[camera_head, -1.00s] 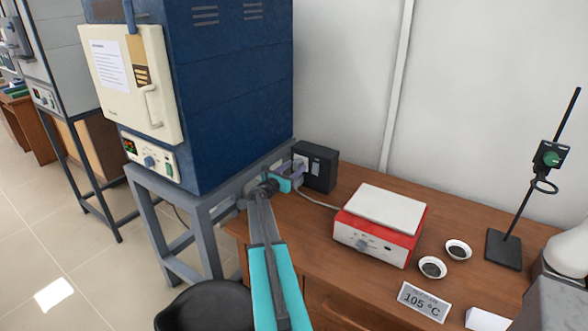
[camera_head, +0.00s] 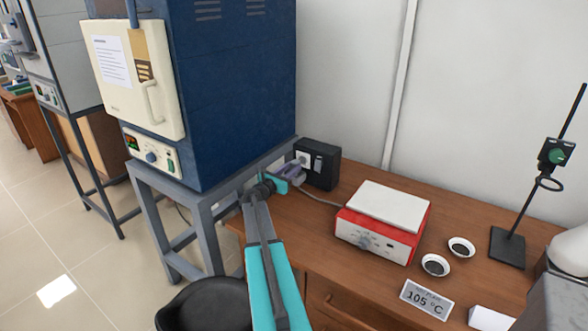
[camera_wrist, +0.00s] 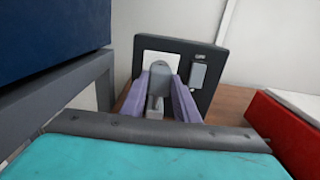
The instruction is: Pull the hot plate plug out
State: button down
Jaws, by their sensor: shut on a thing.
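The grey hot plate plug (camera_wrist: 159,78) is held between the two lavender fingers of my gripper (camera_wrist: 170,88) in the wrist view. In the head view my gripper (camera_head: 295,170) is just in front of the dark socket box (camera_head: 325,170) at the back left of the bench. The white socket face (camera_head: 303,157) shows beside the fingertips. It also shows behind the plug in the wrist view (camera_wrist: 172,58). The fingers and plug body hide the prongs, so I cannot tell whether they are clear of the socket. The red and white hot plate (camera_head: 385,220) stands to the right, its grey cord (camera_head: 322,199) running toward the plug.
The blue furnace (camera_head: 240,90) on its grey stand (camera_head: 205,205) is close to the left of my arm. Two small dishes (camera_head: 435,265), a 105 °C sign (camera_head: 426,299) and a ring stand (camera_head: 508,248) are on the right of the bench. A black stool (camera_head: 205,305) is below.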

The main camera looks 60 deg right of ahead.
jog(key=shift+a+f, duration=0.1)
jog(key=shift+a, duration=0.1)
jog(key=c, duration=1.8)
grip_release()
jog(key=o, duration=0.4)
jog(key=shift+a, duration=0.15)
jog(key=shift+o, duration=0.2)
jog(key=a+b, duration=0.3)
jog(key=a, duration=1)
jog(key=shift+a, duration=0.3)
jog(key=shift+w, duration=0.1)
